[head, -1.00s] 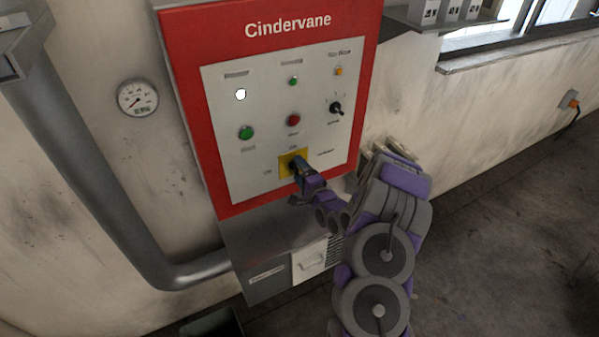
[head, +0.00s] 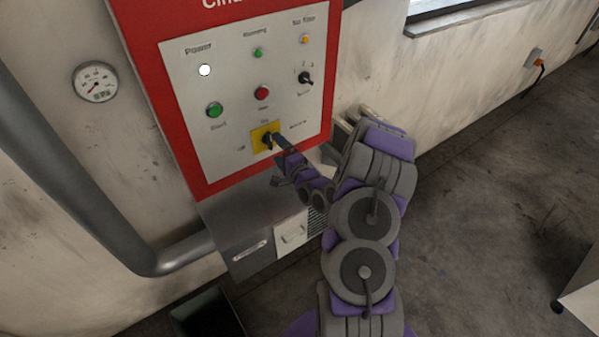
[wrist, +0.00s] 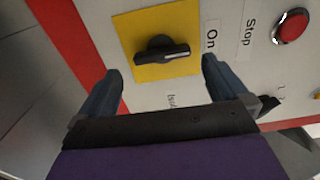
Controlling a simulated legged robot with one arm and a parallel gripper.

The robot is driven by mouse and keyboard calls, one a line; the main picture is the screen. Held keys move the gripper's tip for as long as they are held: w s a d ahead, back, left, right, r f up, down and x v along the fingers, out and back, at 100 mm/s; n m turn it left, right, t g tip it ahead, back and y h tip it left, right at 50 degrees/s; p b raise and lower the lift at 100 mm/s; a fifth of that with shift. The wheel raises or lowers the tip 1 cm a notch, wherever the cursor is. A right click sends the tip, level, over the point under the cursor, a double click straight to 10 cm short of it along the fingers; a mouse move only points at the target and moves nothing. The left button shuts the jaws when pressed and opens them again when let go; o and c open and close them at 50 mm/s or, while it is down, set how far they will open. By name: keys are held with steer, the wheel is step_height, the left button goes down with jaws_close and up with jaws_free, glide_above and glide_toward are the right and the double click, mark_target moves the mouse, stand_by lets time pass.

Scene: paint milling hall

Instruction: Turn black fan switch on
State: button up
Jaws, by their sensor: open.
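On the white panel, a small black selector switch (head: 305,78) sits at the right, below an orange lamp; it is partly hidden behind a finger in the wrist view (wrist: 268,105). Lower down, a black rotary knob (wrist: 162,55) sits on a yellow plate (wrist: 125,28). Its handle lies along the direction of the "On" label. My gripper (wrist: 161,68) is open, its fingers spread on either side in front of this knob, with nothing held. In the head view, my gripper (head: 283,148) is at the yellow plate and covers part of the knob.
The red cabinet (head: 160,100) also carries a green button (head: 215,110), a red button (head: 262,92) and a lit white lamp (head: 204,70). A gauge (head: 96,81) and thick pipe (head: 80,190) are left. A dark bin (head: 207,318) stands below.

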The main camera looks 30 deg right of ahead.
steer(key=s+p, duration=0.1)
steer(key=s, duration=1.3)
steer(key=shift+d+p, duration=0.35)
steer(key=shift+d, duration=0.05)
steer(key=a+f+n+g+b, duration=0.3)
steer(key=f+n+g+b, duration=0.15)
steer(key=n+g, duration=0.4)
steer(key=s+a+r+n+g+b, duration=0.2)
steer(key=s+a, duration=0.4)
steer(key=s, duration=0.4)
steer(key=s+a+r+n+g+b, duration=0.3)
steer(key=s+a+r+n+g, duration=0.1)
steer(key=s, duration=0.7)
steer(key=s+a+r+n+g+b, duration=0.2)
steer(key=s+a+r+g, duration=0.3)
steer(key=s, duration=0.6)
steer(key=a+n, duration=0.1)
steer(key=a, duration=0.1)
steer(key=shift+s+a+r+h+b, duration=0.2)
steer(key=shift+a+h+b, duration=0.1)
steer(key=shift+a+b, duration=0.1)
